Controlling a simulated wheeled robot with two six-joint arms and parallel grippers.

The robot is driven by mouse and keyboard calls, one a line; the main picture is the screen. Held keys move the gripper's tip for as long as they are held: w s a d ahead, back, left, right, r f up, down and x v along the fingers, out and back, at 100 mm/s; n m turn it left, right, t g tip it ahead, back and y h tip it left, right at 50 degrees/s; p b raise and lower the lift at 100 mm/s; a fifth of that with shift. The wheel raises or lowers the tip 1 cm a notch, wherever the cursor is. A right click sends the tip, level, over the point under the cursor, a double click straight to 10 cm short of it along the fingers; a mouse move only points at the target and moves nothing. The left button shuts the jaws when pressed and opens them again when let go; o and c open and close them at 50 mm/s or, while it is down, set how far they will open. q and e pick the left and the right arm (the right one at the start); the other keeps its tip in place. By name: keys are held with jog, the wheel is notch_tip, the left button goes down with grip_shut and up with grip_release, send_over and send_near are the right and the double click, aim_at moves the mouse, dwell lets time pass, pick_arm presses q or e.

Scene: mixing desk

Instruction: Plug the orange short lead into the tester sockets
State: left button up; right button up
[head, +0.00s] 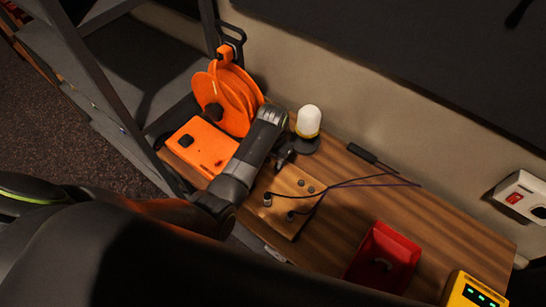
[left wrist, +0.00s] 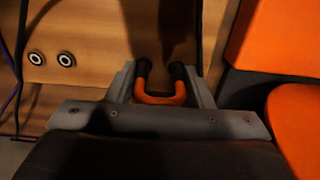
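My left gripper (head: 284,157) is low over the back left of the wooden tester board (head: 283,181). In the left wrist view, the orange short lead (left wrist: 160,100) is a small U with two black plug ends, between the fingers of that gripper (left wrist: 165,85). The fingers appear closed on its sides. Two ringed sockets (left wrist: 51,59) lie to the left of the lead, apart from it. In the head view, sockets (head: 306,186) and posts with dark cables show on the board. The lead is hidden there. My right gripper is not in view.
An orange case (head: 203,146) and orange cable reel (head: 230,98) stand left of the board. A white-domed lamp (head: 308,121) is behind it. A black probe (head: 372,158), red tray (head: 396,248) and yellow meter (head: 470,291) lie to the right. Dark cables (head: 345,184) cross the desk.

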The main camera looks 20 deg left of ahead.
pick_arm(q)
jog(key=c, duration=0.6)
jog(key=shift+r, duration=3)
